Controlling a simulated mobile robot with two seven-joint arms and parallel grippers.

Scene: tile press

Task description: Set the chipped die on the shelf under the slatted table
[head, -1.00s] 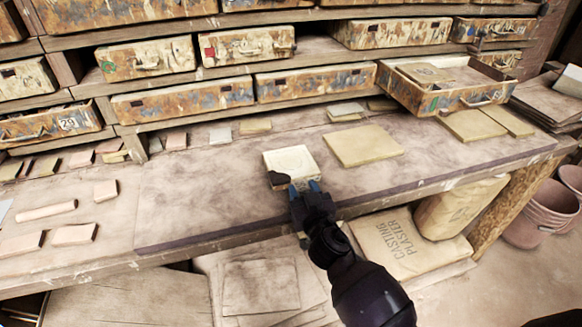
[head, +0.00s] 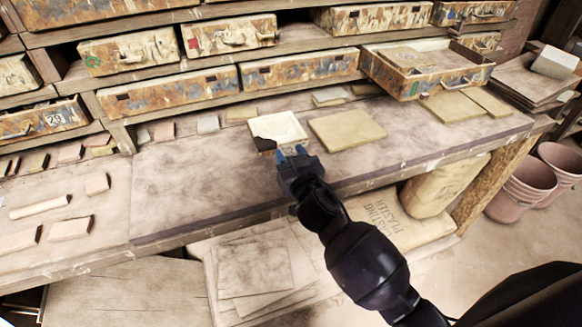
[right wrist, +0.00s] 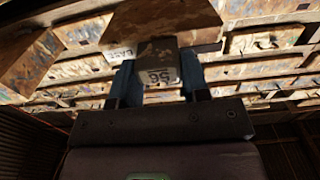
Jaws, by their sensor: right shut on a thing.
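The die (head: 285,124) is a squarish block with a pale top face and a dark broken patch at its left corner. In the head view it appears above the workbench top, left of a flat tan slab. My right gripper (head: 294,153) is shut on its near side. In the right wrist view the die's grey-brown block, marked 56 (right wrist: 158,65), sits between the blue fingers, with a wider brown plate (right wrist: 160,20) beyond it. Whether its underside touches the bench is hidden. No slatted table top is clearly seen. My left gripper is not in view.
The workbench (head: 200,190) holds the tan slab (head: 347,130) and small tiles. Drawers (head: 170,92) line the back; one tray (head: 425,85) juts out at right. Below the bench are plaster sacks (head: 445,185) and flat boards (head: 255,262). Pink buckets (head: 523,185) stand at right.

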